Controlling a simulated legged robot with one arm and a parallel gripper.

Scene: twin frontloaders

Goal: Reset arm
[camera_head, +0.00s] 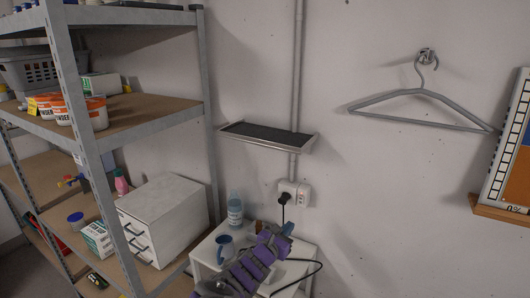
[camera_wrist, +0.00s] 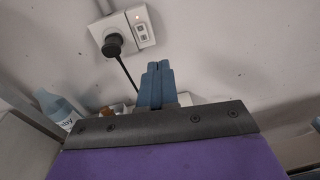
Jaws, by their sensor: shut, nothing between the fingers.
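My gripper (camera_wrist: 158,68) shows in the wrist view as two blue fingers pressed together, with nothing between them. It points up toward the wall, below a white power socket (camera_wrist: 140,28) with a black plug in it. In the head view my purple and grey arm reaches up from the bottom over a small white table (camera_head: 205,254).
A blue mug (camera_head: 225,247) and a bottle (camera_head: 235,212) stand on the table, left of my arm. A metal shelving rack (camera_head: 150,115) with a white drawer box (camera_head: 160,214) is at left. A wall shelf (camera_head: 268,137) and a hanger (camera_head: 425,96) are above. Open floor shows at lower left.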

